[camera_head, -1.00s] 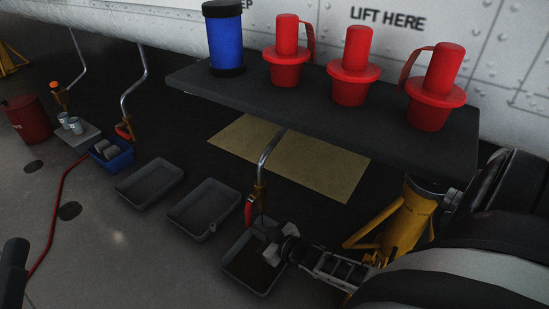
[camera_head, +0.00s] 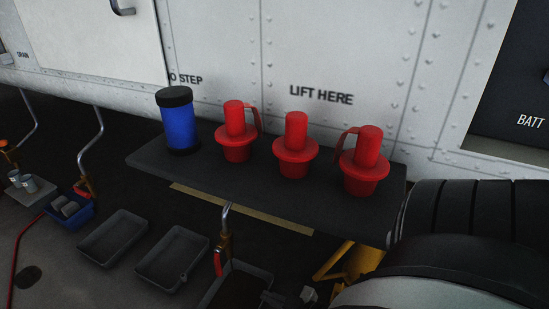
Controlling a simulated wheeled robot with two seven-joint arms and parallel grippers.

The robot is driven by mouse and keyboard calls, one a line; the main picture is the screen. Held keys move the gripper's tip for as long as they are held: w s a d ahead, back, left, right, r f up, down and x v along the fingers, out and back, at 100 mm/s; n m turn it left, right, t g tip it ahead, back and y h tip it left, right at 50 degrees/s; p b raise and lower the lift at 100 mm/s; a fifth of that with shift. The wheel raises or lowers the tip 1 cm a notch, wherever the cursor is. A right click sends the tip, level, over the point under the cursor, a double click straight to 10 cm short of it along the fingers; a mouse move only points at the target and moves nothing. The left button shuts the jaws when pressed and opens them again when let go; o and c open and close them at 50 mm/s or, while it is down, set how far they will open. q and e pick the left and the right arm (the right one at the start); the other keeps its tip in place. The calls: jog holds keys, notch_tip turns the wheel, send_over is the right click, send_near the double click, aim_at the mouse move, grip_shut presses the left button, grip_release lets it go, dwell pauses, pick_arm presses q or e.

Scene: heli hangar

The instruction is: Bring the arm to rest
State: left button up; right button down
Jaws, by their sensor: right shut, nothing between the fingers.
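My right arm comes in at the lower right, with its large dark and pale links in the corner. My right gripper (camera_head: 290,298) is small and cut off by the bottom edge, beside the right end of a dark tray (camera_head: 232,292). It is shut, and I see nothing held in it. Its fingertips are partly hidden by the frame edge. My left gripper is not in view.
A dark shelf (camera_head: 215,178) against the white fuselage holds a blue canister (camera_head: 177,122) and red plugs (camera_head: 295,150). Grey trays (camera_head: 113,240) and a blue bin (camera_head: 70,212) stand on the floor. A yellow stand (camera_head: 350,262) is near my right arm.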

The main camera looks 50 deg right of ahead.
jog(key=shift+s+r, duration=0.1)
jog(key=shift+s, duration=0.35)
